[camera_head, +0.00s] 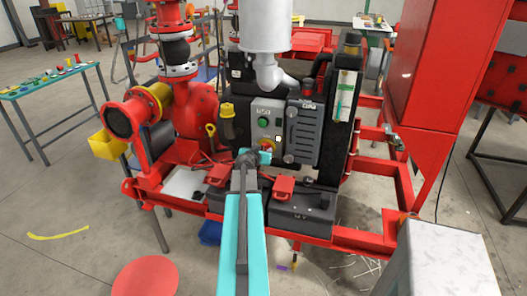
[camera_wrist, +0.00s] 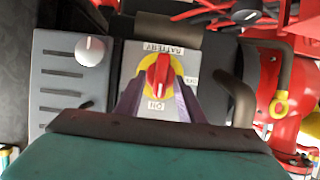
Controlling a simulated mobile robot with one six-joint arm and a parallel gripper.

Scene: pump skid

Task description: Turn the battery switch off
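The battery switch (camera_wrist: 158,76) is a red rotary knob on a yellow disc, set in a pale label plate. In the wrist view the plate's lettering is upside down: BATTERY above the knob, ON below it, a small label at the right. The knob's bar stands vertical in that view, in line with ON. My gripper (camera_wrist: 158,88) reaches toward the knob with one dark finger on each side. The fingers are apart, and I cannot tell whether they touch the knob. In the head view my gripper (camera_head: 262,154) partly hides the switch (camera_head: 269,143).
A green button (camera_head: 263,122) sits above the switch. A grey slotted box (camera_head: 303,132) with a round knob (camera_wrist: 90,51) stands beside it. A dark curved hose or handle (camera_wrist: 238,97) lies close on the other side. Batteries with red covers (camera_head: 284,186) sit below.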

